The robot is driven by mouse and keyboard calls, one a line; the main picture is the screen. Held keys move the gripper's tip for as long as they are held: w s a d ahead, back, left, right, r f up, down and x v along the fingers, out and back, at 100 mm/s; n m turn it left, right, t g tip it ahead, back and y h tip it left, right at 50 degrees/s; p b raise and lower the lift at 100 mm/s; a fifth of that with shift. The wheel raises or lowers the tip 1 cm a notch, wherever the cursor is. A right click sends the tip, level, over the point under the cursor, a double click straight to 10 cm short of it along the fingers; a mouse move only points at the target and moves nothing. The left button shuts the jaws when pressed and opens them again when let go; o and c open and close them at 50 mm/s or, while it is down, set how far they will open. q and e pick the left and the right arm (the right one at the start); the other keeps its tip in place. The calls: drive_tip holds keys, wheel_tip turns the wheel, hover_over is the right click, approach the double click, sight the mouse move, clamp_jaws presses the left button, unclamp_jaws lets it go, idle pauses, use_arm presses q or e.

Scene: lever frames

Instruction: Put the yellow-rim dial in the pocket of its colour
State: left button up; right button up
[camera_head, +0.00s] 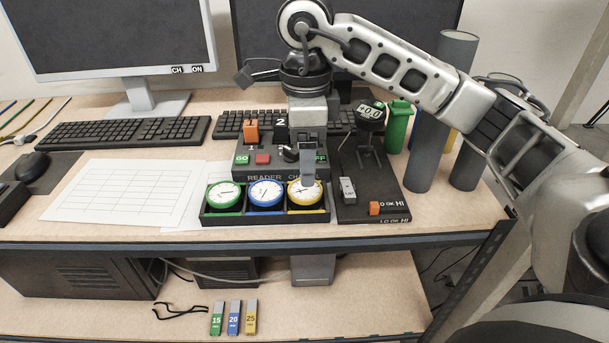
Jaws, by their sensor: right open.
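The yellow-rim dial (299,198) has a white face and lies in the right compartment of a black tray (264,218). A green-rim dial (223,194) lies in the left compartment and a blue-rim dial (266,193) in the middle one. My right gripper (307,177) points down from above, at the back edge of the yellow-rim dial. It is open, and one grey finger overlaps the dial's upper rim in the picture. I cannot tell whether it touches. My left gripper is out of view.
A black reader box (263,171) with switches stands just behind the tray. A black gauge stand (374,208) stands close on the right, with grey cylinders (440,120) beyond. White sheets (125,192) lie left of the tray. The desk's front edge is close before it.

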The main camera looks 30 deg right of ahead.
drive_tip(key=shift+r+p, duration=0.4)
drive_tip(key=shift+r, duration=1.55)
